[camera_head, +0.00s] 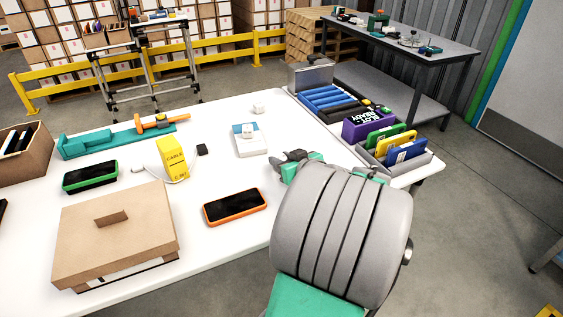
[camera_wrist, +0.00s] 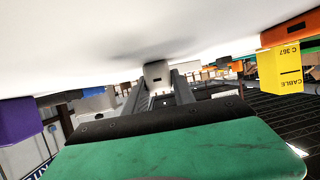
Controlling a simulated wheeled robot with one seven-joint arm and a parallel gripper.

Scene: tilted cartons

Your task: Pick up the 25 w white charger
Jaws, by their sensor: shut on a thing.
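A small white charger (camera_wrist: 157,75) with a dark slot in its face sits between the two grey fingers of my gripper (camera_wrist: 158,92) in the wrist view. The fingers are shut on it. The wrist view is upside down, and the charger is close to the white table top; I cannot tell whether it touches. Its wattage is not readable. In the head view my arm hides the fingertips and the held charger. Two other small white blocks show there: one (camera_head: 258,107) on the bare table and one (camera_head: 248,130) on a white and blue box (camera_head: 251,146).
The white table (camera_head: 215,165) also holds a yellow cable box (camera_head: 172,158), an orange phone (camera_head: 234,207), a green phone (camera_head: 90,176) and a lidded brown carton (camera_head: 115,232). A purple box (camera_head: 368,124) and a grey organizer (camera_head: 405,172) stand close right of my gripper.

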